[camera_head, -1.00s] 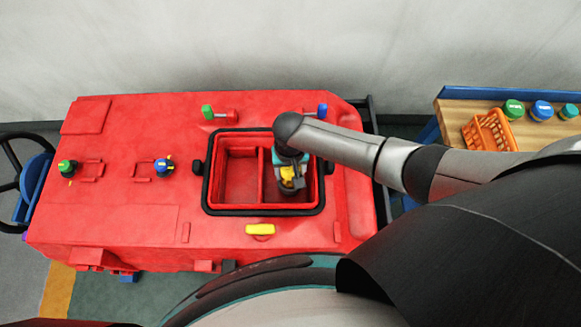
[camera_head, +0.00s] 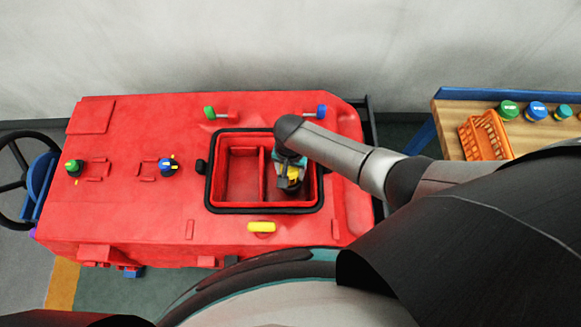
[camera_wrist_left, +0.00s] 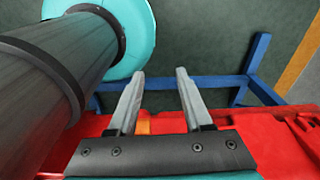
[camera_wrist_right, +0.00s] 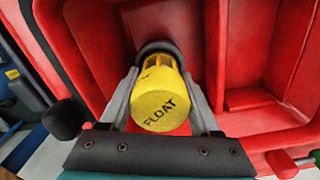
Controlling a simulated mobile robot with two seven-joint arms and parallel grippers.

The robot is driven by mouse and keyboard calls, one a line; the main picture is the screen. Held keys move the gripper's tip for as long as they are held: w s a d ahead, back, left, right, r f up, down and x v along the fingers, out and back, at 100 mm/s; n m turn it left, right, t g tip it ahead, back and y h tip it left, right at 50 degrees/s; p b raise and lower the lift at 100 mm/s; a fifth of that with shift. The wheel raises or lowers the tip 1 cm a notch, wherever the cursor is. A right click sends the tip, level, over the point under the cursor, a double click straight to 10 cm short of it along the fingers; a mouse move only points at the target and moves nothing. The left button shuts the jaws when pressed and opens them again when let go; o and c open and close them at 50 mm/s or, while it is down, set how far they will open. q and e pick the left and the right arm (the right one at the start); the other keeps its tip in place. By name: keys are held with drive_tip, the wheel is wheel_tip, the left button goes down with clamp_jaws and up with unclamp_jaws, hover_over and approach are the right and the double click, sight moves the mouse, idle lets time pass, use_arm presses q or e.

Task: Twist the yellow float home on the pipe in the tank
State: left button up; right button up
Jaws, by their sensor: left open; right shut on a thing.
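The yellow float (camera_wrist_right: 160,103), a ribbed cap marked FLOAT, sits inside the tank's right compartment. The right wrist view shows it on a dark round fitting (camera_wrist_right: 160,48), which is mostly hidden behind it. My right gripper (camera_wrist_right: 163,100) is shut on the float, one finger on each side. In the head view the gripper (camera_head: 291,178) reaches down into the red tank (camera_head: 242,178), with a bit of yellow between its fingers. How far the float is turned cannot be told. My left gripper (camera_wrist_left: 158,75) is open and empty in the left wrist view.
The tank has a black rim (camera_head: 263,211) and a divider. A yellow handle (camera_head: 261,227) lies in front; green (camera_head: 209,112) and blue (camera_head: 322,111) handles stand behind. A wooden bench (camera_head: 453,117) with an orange basket (camera_head: 485,136) and several caps is at right.

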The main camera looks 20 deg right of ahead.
drive_tip(key=shift+m, duration=0.3)
drive_tip(key=shift+f+b, duration=0.35)
drive_tip(key=shift+f, duration=0.1)
clamp_jaws()
drive_tip(key=shift+w+r+p, duration=0.15)
drive_tip(key=shift+r+p, duration=0.05)
drive_tip(key=shift+p, duration=0.15)
idle(0.4)
drive_tip(key=o, duration=1)
unclamp_jaws()
drive_tip(key=o, duration=0.5)
drive_tip(key=shift+c, duration=0.2)
drive_tip(key=shift+s+f, duration=0.1)
drive_tip(key=shift+s, duration=0.1)
